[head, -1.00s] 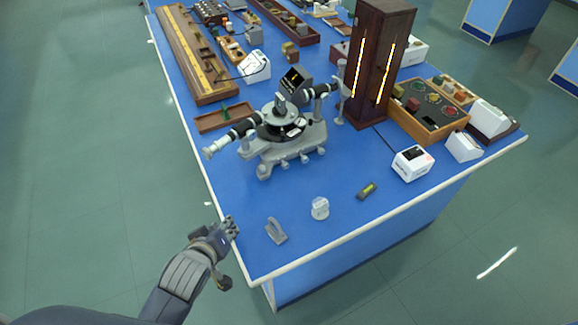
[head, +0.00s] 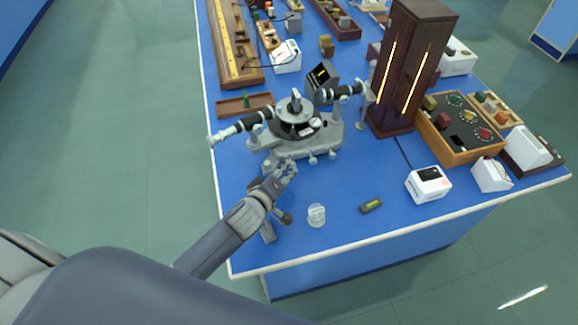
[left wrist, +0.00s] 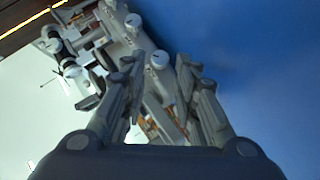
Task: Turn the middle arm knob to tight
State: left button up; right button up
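The grey spectrometer (head: 322,142) stands on the blue bench, with its black-banded telescope tubes out to both sides and a round table on top. Small knobs (head: 313,160) stick out along its front side. Pale round-capped knobs (left wrist: 159,60) also show in the left wrist view, just beyond my fingers. I cannot tell for sure which is the middle arm knob. My left gripper (head: 287,172) is at the front left of the spectrometer's base, and its fingers are apart and appear empty in the left wrist view (left wrist: 160,75). My right gripper is not in view.
A clear round piece (head: 316,215) and a small level (head: 371,205) lie in front of the spectrometer. A white box (head: 428,184) and a dark wooden lamp housing (head: 392,110) stand to the right. The front of the bench is mostly clear.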

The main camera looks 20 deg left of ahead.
aim_at(291, 166)
pick_arm(q)
jog(key=x, duration=0.3)
jog(key=shift+w+f, duration=0.1)
jog(key=shift+w, duration=0.2)
jog(key=shift+w+f, duration=0.15)
jog(key=c, duration=0.3)
grip_shut()
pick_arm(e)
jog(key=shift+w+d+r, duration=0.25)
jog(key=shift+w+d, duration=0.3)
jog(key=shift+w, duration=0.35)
